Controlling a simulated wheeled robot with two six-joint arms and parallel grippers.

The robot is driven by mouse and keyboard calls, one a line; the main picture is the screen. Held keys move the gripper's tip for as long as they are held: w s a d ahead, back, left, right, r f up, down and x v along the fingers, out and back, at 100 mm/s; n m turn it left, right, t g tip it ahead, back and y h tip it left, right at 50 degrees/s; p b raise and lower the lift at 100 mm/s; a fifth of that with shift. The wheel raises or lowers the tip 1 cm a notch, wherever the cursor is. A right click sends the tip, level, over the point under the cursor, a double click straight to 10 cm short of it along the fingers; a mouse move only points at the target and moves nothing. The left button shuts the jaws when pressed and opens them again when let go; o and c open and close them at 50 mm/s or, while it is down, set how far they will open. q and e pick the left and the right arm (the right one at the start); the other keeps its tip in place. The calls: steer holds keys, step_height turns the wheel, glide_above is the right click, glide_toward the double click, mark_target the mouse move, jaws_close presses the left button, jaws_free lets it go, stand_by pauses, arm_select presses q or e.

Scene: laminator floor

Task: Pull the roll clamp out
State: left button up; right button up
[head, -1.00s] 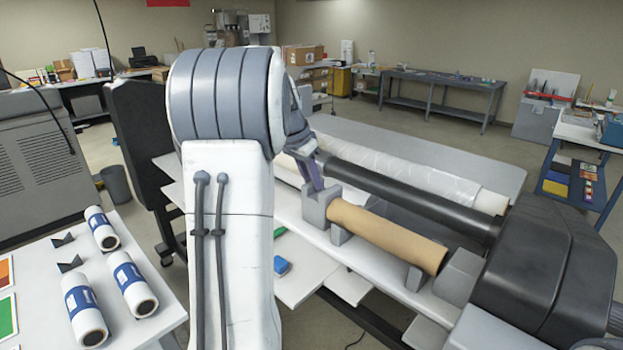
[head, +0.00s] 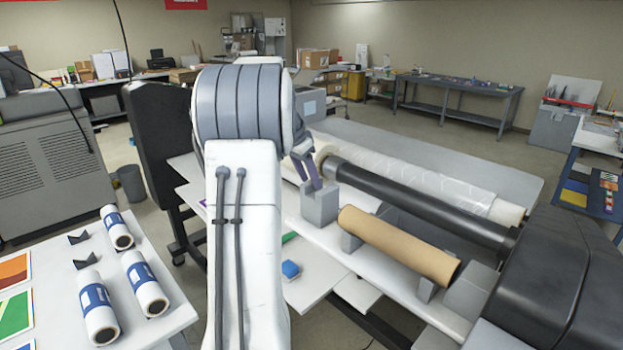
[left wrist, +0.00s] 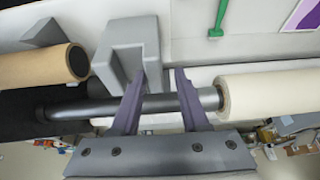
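The roll clamp, taken to be the grey block (head: 320,204), sits on the white bed left of the brown cardboard roll in the head view. In the left wrist view the grey block (left wrist: 125,50) shows above the fingers, with the dark shaft (left wrist: 85,108) below it. My left gripper (head: 305,170) is at the block's upper left. In the left wrist view my left gripper (left wrist: 158,95) has its purple fingers apart. Its left finger overlaps the block's lower edge; contact cannot be told. The right finger stands clear of the block. My right gripper is out of view.
The brown roll (head: 400,245) rests on grey supports beside the block. A film-wrapped roll (head: 420,180) and black shaft (head: 425,205) run behind it. A bulky black housing (head: 550,275) blocks the right. White rolls (head: 95,308) lie on a table at left.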

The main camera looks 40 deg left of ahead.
arm_select(q)
steer(key=shift+a, duration=0.1)
steer(key=shift+d, duration=0.2)
steer(key=shift+s+r, duration=0.15)
steer(key=shift+r, duration=0.05)
steer(key=b+v, duration=0.2)
steer(key=v, duration=0.8)
steer(key=shift+a, duration=0.15)
